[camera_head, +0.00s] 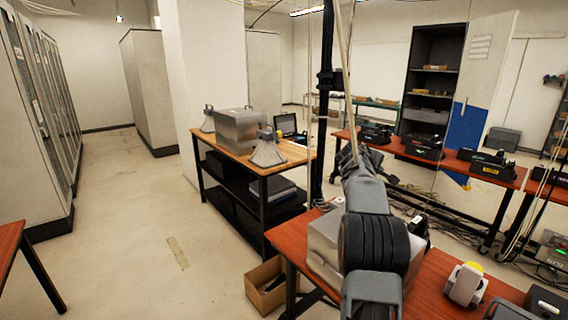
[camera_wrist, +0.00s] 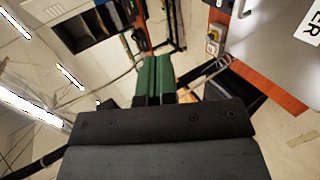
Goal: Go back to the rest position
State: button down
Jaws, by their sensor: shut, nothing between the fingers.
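My gripper shows in the wrist view (camera_wrist: 153,80) as two green fingers closed side by side with nothing between them. In the head view my arm rises from the lower right, and its gripper (camera_head: 350,157) is up in the air in front of the black post, small and partly hidden by my own wrist. It appears apart from the tables and devices. The wrist view looks tilted, with a silver box (camera_wrist: 285,45) on a red surface at the right.
A red table (camera_head: 425,300) with a silver box (camera_head: 322,240) and a white device with a yellow top (camera_head: 465,284) lies under my arm. A wooden-topped bench (camera_head: 235,147) stands behind at left, a cardboard box (camera_head: 266,288) on the floor. The left aisle floor is clear.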

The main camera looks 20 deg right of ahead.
jog(key=s+a+f+m+g+y, duration=0.1)
jog(key=s+a+f+m+y, duration=0.25)
jog(key=a+f, duration=0.6)
jog(key=s+a+f+t+y, duration=0.1)
jog(key=s+a, duration=0.5)
jog(key=a, duration=0.6)
jog(key=s+a+f+y, duration=0.1)
jog(key=s+a+y, duration=0.3)
jog(key=s+a, duration=0.3)
jog(key=s+a+f+t+y, duration=0.1)
jog(key=s+a+y, duration=0.2)
jog(key=s+a, duration=0.4)
jog(key=shift+a+f+t, duration=0.3)
jog(key=shift+a, duration=4.5)
jog(key=shift+n, duration=0.25)
